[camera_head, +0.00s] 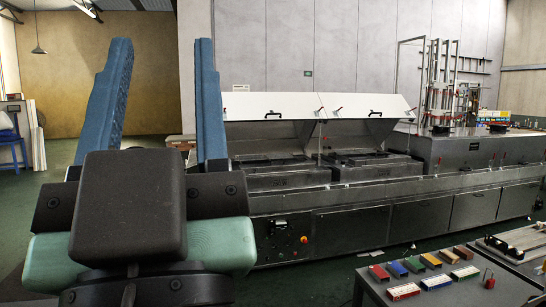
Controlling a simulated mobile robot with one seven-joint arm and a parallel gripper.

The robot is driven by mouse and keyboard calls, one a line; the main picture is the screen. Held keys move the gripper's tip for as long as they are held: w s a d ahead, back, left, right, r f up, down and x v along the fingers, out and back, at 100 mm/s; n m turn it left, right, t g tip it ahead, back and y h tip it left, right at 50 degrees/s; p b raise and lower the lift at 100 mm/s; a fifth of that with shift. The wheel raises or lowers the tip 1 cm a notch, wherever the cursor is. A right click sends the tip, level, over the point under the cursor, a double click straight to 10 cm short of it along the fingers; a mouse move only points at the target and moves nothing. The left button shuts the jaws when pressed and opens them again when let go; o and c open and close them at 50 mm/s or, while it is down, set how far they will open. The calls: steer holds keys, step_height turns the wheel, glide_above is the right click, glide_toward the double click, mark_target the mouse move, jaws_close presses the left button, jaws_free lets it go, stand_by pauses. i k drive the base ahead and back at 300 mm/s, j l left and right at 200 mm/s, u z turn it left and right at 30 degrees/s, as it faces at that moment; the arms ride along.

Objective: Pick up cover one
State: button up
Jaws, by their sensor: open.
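My gripper (163,42) is large in the left foreground, its two blue fingers pointing up and wide apart, with nothing between them. No label marks cover one, and I cannot tell which part it is. Two white raised covers with dark handles stand over the long metal machine: a left cover (265,101) and a right cover (360,101). Under them are a left metal box (288,182) and a right metal box (385,172). My gripper is apart from these and nearer to me; its right finger stands left of the left cover in the picture.
A table (455,296) at the lower right holds several small coloured blocks (412,265) and a red can-like item (489,280). Another bench (515,243) stands at the right edge. The machine's control panel (284,240) faces me. Green floor (330,272) shows before the machine.

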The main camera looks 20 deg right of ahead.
mark_target(357, 162)
steer(key=i+l+z, duration=0.4)
steer(key=i, duration=0.35)
steer(key=i+l+u, duration=0.1)
steer(key=i, duration=0.4)
steer(key=i+l+u, duration=0.15)
steer(key=i, duration=0.4)
steer(key=i+l+u, duration=0.1)
steer(key=i, duration=1.95)
steer(key=i+l+z, duration=0.15)
steer(key=i+z, duration=0.8)
steer(key=z, duration=0.2)
steer(key=i+j+z, duration=0.15)
steer(key=i+z, duration=0.2)
steer(key=i+l+z, duration=0.25)
steer(key=i+z, duration=0.95)
steer(key=i, duration=0.15)
steer(key=i+u, duration=0.3)
steer(key=i, duration=0.2)
steer(key=i+l+u, duration=0.1)
steer(key=i+u, duration=0.25)
steer(key=i, duration=0.15)
steer(key=i+l+u, duration=0.3)
steer(key=i, duration=0.2)
steer(key=i+l+u, duration=0.1)
steer(key=i+u, duration=0.25)
steer(key=i+l+u, duration=0.3)
steer(key=i+j, duration=0.05)
steer(key=i, duration=0.05)
